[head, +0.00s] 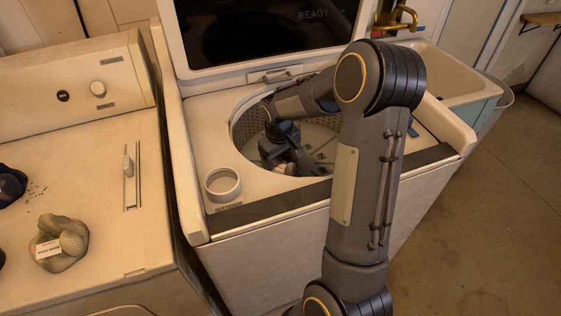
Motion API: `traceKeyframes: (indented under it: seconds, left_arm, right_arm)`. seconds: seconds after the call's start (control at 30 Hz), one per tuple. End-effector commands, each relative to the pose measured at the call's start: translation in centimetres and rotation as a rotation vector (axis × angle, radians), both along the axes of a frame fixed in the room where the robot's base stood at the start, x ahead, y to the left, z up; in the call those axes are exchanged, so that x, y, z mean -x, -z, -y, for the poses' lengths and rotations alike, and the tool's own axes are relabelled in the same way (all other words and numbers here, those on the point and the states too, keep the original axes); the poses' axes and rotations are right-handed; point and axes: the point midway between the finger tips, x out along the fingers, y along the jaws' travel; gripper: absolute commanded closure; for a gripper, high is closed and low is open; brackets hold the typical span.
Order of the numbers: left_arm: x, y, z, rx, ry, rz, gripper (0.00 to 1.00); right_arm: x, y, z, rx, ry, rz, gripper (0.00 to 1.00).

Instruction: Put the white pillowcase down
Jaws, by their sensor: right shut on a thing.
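My right arm reaches over the front of the open top-loading washer (270,235), and my right gripper (293,168) is down inside its drum (243,132). The gripper points downward near the front left part of the drum. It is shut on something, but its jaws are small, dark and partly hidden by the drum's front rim. I cannot clearly make out the white pillowcase in this view. My left gripper is not in view.
A round white cup-like ring (222,185) sits on the washer's top, left of the opening. The raised lid (262,35) stands behind. A neighbouring machine at left holds a grey-brown lump (60,243) and a dark blue item (10,186). A utility sink (450,75) stands at right.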

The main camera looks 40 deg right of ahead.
Motion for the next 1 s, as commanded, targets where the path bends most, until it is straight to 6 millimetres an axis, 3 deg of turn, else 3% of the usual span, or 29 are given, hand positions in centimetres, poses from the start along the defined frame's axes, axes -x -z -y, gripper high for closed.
traceKeyframes:
  seconds: [0.1,0.3,0.33,0.5,0.77,1.0]
  left_arm:
    - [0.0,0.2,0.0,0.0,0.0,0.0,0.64]
    - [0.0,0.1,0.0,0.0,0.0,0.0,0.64]
    - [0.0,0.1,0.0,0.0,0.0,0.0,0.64]
    - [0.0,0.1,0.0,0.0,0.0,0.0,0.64]
    - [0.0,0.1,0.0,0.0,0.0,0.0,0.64]
    - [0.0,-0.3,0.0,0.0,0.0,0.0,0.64]
  right_arm:
    - [0.1,1.5,0.0,0.0,-0.001,-0.003,0.66]
    - [0.0,1.6,0.0,0.0,0.0,-0.001,0.66]
    - [0.0,1.6,0.0,0.0,0.0,-0.001,0.2]
    - [0.0,1.6,0.0,0.0,0.0,-0.001,0.0]
    - [0.0,1.3,0.0,0.0,0.0,0.0,0.0]
    - [0.3,-2.4,-0.5,0.0,-0.002,0.007,0.0]
